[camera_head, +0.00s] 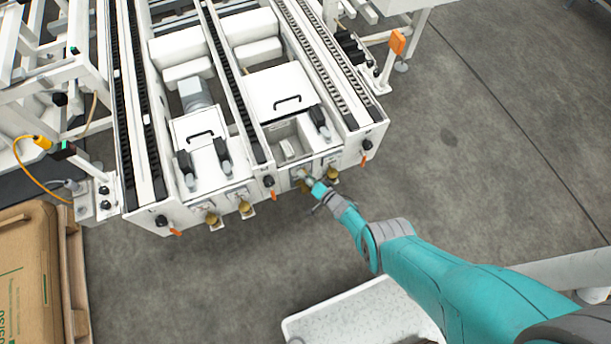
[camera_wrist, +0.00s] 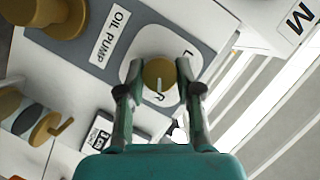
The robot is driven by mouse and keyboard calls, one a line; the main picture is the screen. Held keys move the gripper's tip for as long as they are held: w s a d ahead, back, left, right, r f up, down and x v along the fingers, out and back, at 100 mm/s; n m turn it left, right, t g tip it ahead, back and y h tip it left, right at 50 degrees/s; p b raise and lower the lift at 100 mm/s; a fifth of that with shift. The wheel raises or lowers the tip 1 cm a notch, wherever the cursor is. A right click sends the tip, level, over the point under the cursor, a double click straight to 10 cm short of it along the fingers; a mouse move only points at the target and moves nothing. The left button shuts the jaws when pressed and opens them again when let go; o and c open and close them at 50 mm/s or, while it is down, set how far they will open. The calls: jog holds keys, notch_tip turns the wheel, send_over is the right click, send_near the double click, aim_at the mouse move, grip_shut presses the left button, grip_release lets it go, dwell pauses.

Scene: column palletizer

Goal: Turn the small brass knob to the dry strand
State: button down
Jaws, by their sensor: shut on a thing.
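The small brass knob (camera_wrist: 159,72) sits on a pale plate on a grey panel in the wrist view. A white line on its face points toward a letter that looks like R, at the near side of the plate. Another letter, seemingly L, is at the plate's upper right. My gripper (camera_wrist: 160,80) has one finger on each side of the knob and is shut on it. In the head view my gripper (camera_head: 314,187) is at the front panel of the right-hand machine section, and it hides the knob there.
An OIL PUMP label (camera_wrist: 111,34) is beside the plate, with a large brass knob (camera_wrist: 62,14) at the upper left. Another brass knob (camera_wrist: 47,128) is at the lower left. More brass knobs (camera_head: 246,209) line the machine front. Grey floor (camera_head: 480,150) to the right is clear.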

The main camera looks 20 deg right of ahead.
dwell(0.4)
jog(key=c, duration=0.8)
grip_release()
jog(key=shift+d, duration=0.1)
jog(key=shift+o, duration=0.2)
jog(key=shift+s, duration=0.1)
jog(key=v, duration=1.1)
jog(key=shift+s+d+r, duration=0.15)
jog(key=shift+s+d, duration=0.05)
jog(key=shift+s, duration=0.15)
